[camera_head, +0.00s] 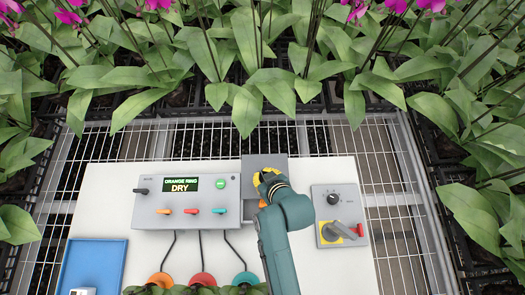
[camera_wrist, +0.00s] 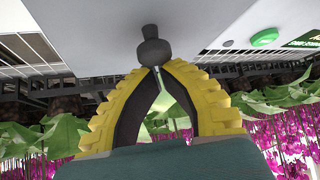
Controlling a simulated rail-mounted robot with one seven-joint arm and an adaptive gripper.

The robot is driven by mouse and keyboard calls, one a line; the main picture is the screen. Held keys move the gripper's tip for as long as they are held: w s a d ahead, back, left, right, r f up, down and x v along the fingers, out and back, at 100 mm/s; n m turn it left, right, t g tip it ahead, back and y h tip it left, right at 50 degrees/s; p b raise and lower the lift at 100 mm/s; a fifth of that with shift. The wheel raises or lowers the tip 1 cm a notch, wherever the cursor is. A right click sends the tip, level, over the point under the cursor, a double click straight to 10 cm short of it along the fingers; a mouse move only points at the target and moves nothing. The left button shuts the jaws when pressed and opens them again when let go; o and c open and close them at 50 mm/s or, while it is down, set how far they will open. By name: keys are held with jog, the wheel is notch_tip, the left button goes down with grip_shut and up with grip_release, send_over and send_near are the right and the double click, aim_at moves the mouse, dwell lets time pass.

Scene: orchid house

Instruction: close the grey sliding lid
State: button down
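The grey sliding lid (camera_head: 262,162) is a flat grey plate on the white board, just right of the control box. It also shows in the wrist view as a pale flat surface (camera_wrist: 205,35) with a dark grey knob (camera_wrist: 151,48) on it. My gripper (camera_head: 262,178) is over the front part of the lid and hides the knob in the head view. In the wrist view the yellow fingers of my gripper (camera_wrist: 157,69) come together at the tips. The knob is right at the tips, not clearly between them; whether they touch is unclear.
The control box (camera_head: 187,195) reads "ORANGE RING DRY". A grey switch box (camera_head: 340,215) with a dial and lever stands right. A blue tray (camera_head: 92,265) lies at lower left. Coloured rings on cables (camera_head: 203,279) lie in front. Orchid plants (camera_head: 250,95) crowd the back and sides.

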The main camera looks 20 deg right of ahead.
jog(key=s+p, duration=0.1)
jog(key=s, duration=0.1)
jog(key=s+a+p, duration=0.1)
jog(key=s, duration=0.1)
jog(key=s+a, duration=0.1)
jog(key=s, duration=0.1)
jog(key=shift+s+a+r+p, duration=0.1)
jog(key=shift+a+p, duration=0.15)
jog(key=shift+p, duration=0.15)
jog(key=shift+s+a, duration=0.15)
jog(key=shift+s, duration=0.25)
jog(key=w, duration=0.2)
jog(key=w+r+p, duration=0.1)
jog(key=shift+w+a+r, duration=0.1)
jog(key=shift+w+a, duration=0.05)
jog(key=shift+w, duration=0.25)
jog(key=p+v, duration=0.1)
jog(key=v, duration=0.8)
jog(key=shift+s, duration=0.25)
